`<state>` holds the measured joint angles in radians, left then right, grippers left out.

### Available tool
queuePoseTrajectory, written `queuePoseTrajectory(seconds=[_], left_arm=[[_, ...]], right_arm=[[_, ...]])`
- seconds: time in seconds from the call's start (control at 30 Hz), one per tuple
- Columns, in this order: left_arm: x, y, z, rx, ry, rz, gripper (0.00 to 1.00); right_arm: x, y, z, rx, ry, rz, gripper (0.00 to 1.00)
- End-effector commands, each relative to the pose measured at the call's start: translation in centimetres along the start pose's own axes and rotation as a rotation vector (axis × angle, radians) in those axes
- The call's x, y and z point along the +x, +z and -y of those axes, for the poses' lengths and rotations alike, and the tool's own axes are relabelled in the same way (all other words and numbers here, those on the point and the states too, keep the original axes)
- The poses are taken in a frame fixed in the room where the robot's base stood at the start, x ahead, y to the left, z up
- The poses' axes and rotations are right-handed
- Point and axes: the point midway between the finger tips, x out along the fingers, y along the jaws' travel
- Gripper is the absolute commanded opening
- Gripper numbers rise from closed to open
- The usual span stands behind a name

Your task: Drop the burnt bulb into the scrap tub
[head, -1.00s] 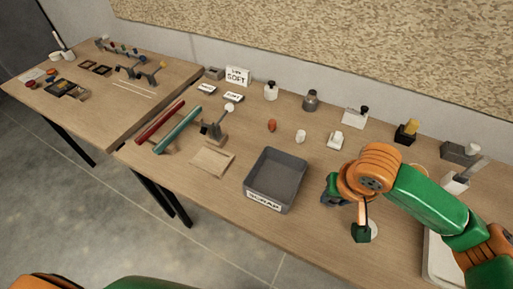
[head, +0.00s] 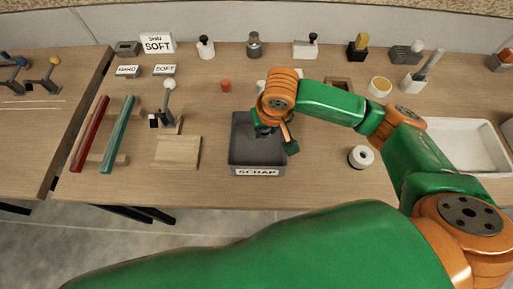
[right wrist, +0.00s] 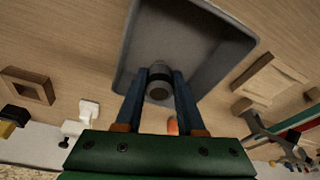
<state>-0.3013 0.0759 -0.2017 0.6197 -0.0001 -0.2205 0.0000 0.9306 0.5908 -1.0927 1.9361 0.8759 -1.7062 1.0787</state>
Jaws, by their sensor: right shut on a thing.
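The scrap tub (head: 238,152) is a grey open bin with a "SCRAP" label on its front, standing on the bench. My right gripper (head: 276,139) is over the tub's right part in the head view, pointing down. In the right wrist view, its two dark fingers (right wrist: 162,92) are shut on the burnt bulb (right wrist: 159,84), a small grey, round-ended piece. The tub's grey floor and walls (right wrist: 215,62) show behind the bulb there. The bulb's height above the tub floor is hard to tell. The arm hides part of the tub's back edge. My left gripper is not in view.
A wooden board (head: 177,151) and a small stand (head: 168,105) are left of the tub, with red and teal bars (head: 117,135) beyond. A white spool (head: 361,157) is to the right. An orange piece (head: 226,86) is behind the tub. Bottles and blocks line the back.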

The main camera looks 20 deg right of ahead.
Motion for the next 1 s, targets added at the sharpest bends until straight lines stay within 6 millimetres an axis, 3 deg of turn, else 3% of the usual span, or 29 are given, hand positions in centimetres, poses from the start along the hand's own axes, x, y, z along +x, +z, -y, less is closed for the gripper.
queuePoseTrajectory(seconds=[0.03,0.07,0.33,0.37,0.47,0.5,0.77,1.0], left_arm=[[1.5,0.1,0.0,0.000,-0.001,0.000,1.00],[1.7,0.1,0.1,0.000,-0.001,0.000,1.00],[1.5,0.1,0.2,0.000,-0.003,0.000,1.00],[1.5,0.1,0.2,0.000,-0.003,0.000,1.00],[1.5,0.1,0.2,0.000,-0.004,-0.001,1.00],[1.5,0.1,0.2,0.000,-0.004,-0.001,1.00],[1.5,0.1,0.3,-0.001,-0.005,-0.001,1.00],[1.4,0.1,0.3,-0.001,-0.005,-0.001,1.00]], right_arm=[[1.2,0.3,0.0,0.000,0.000,-0.002,0.00],[1.3,0.3,0.0,0.000,0.000,-0.002,0.00],[1.0,0.2,0.0,0.000,0.000,0.000,0.00],[0.9,0.2,0.0,0.000,0.000,0.000,0.43],[0.9,0.2,0.0,0.000,0.000,0.000,0.70],[1.0,0.2,0.0,0.000,0.000,0.000,0.73],[0.9,0.2,0.0,0.000,-0.001,0.000,0.73],[-3.7,0.1,0.1,-0.002,-0.003,-0.004,0.73]])
